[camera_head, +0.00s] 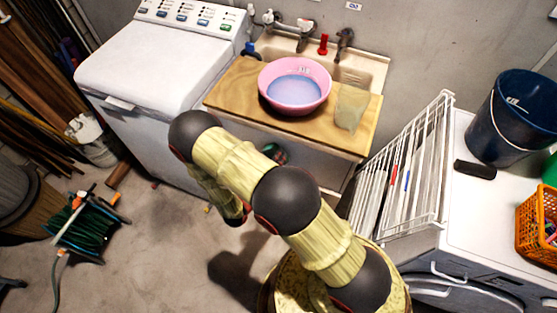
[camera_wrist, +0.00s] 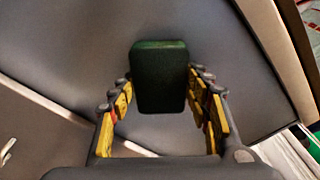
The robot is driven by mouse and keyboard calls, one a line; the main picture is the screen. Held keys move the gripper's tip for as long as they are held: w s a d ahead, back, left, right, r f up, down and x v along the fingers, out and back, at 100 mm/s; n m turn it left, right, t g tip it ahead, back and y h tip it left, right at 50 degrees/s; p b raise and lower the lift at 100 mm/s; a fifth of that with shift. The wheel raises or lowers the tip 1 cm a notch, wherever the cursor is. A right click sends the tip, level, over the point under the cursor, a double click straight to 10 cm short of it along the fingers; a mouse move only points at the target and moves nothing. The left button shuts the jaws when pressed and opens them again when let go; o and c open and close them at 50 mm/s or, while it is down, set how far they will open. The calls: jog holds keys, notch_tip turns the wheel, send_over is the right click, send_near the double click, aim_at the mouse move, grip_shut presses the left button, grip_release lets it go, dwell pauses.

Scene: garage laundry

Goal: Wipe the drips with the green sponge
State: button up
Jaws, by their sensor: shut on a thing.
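The dark green sponge (camera_wrist: 158,62) is between the two yellow-padded fingers of my gripper (camera_wrist: 161,88) in the wrist view. My gripper is shut on it, and the sponge sticks out past the fingertips. A large plain grey surface fills the view behind it. In the head view my arm bends down in front of the counter and hides most of my gripper. The wooden counter (camera_head: 232,92) carries a pink basin (camera_head: 294,107) holding bluish liquid, with a translucent container (camera_head: 351,108) at its right. I cannot make out drips in either view.
A white washing machine (camera_head: 150,60) stands left of the counter, with a sink and taps (camera_head: 305,35) behind. At the right are a white drying rack (camera_head: 405,175), a dark blue bucket (camera_head: 515,118) and an orange basket (camera_head: 538,222). A green hose reel (camera_head: 88,228) lies on the left floor.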

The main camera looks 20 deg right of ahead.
jog(key=shift+w+a+r, duration=0.15)
jog(key=shift+w+a, duration=0.3)
jog(key=shift+w, duration=0.15)
jog(key=shift+s+d+f+p+v, duration=0.1)
jog(key=shift+s+v, duration=0.05)
jog(key=shift+v, duration=0.85)
jog(key=shift+s+d+f+p+v, duration=0.1)
jog(key=shift+v, duration=0.9)
jog(key=shift+s+d+f+p+v, duration=0.1)
jog(key=shift+s+v, duration=0.05)
jog(key=shift+v, duration=0.8)
jog(key=shift+f, duration=0.1)
jog(key=v, duration=0.3)
jog(key=shift+s+d+f, duration=0.1)
jog(key=shift+f, duration=0.05)
